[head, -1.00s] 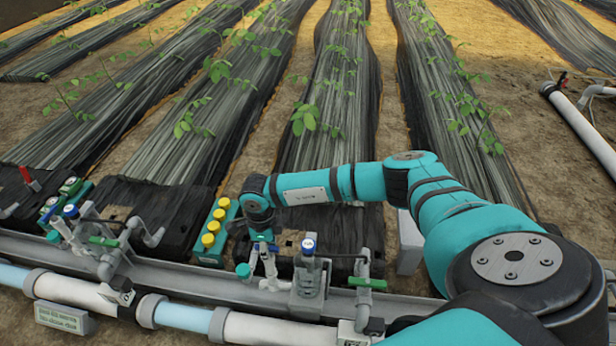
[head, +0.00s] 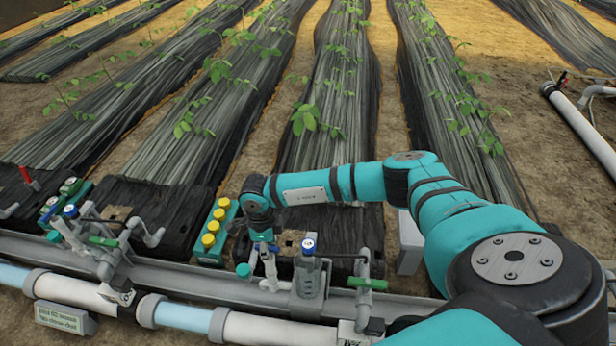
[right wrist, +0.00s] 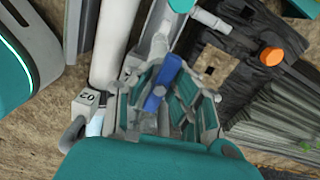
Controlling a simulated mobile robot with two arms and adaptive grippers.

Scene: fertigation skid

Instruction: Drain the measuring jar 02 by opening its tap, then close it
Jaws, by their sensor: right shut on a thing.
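The right gripper (head: 266,246) reaches down from the right beside the clear measuring jar (head: 309,276), which has a blue cap, and is just left of it. In the right wrist view, its fingers (right wrist: 166,100) are closed around a blue tap handle (right wrist: 161,88), which lies slanted between them. A block near the gripper carries a label (right wrist: 87,97) that reads 02 upside down. The fingers hide part of the tap body. I cannot tell the liquid level in the jar or whether the tap is open. The left gripper is not in view.
A second dosing unit with a green-handled valve (head: 103,241) stands left. A teal rack with yellow caps (head: 209,238) is close left of my gripper. Another green-handled valve (head: 367,283) is right of the jar. A white pipe (head: 262,330) runs along the front.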

